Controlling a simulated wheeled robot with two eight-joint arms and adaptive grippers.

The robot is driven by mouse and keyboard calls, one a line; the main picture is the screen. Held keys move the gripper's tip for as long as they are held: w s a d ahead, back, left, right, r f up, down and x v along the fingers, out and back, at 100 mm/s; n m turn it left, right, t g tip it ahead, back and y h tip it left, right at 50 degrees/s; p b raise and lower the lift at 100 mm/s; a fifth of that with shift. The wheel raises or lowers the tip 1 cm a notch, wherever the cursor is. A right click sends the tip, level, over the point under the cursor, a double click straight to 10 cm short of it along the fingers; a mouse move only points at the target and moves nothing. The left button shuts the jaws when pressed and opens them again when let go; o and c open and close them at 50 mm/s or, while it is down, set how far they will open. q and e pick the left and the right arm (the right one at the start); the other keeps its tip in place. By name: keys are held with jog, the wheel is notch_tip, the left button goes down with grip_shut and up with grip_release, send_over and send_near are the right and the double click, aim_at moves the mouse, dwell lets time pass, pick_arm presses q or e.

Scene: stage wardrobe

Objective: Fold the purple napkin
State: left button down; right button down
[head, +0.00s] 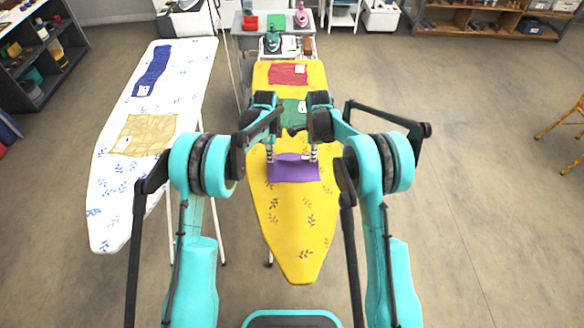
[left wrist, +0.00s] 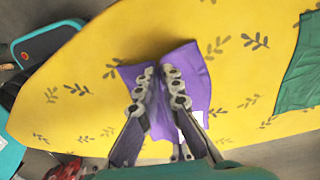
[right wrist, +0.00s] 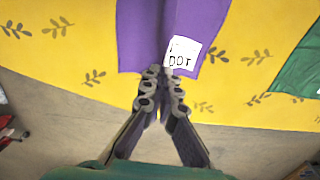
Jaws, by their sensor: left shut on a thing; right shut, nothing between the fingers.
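The purple napkin (head: 292,173) lies on the yellow ironing board (head: 297,232), with its far edge uneven. My left gripper (head: 270,156) is shut on the napkin at its far left part; the left wrist view shows purple cloth (left wrist: 196,62) rumpled around its fingertips (left wrist: 159,74). My right gripper (head: 313,157) is shut and empty at the napkin's right edge. In the right wrist view its fingertips (right wrist: 157,74) are beside a white label (right wrist: 182,54) on the napkin (right wrist: 150,28). Whether they touch the cloth I cannot tell.
A green cloth (head: 293,112) and a red cloth (head: 288,74) lie farther up the yellow board. A white ironing board (head: 110,195) at the left holds a tan cloth (head: 143,135) and a blue cloth (head: 152,70). The yellow board's near end is clear.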

notch_tip(320, 180, up, 9)
jog(key=p, duration=0.9)
jog(key=shift+d, duration=0.15)
jog(key=shift+s, duration=0.1)
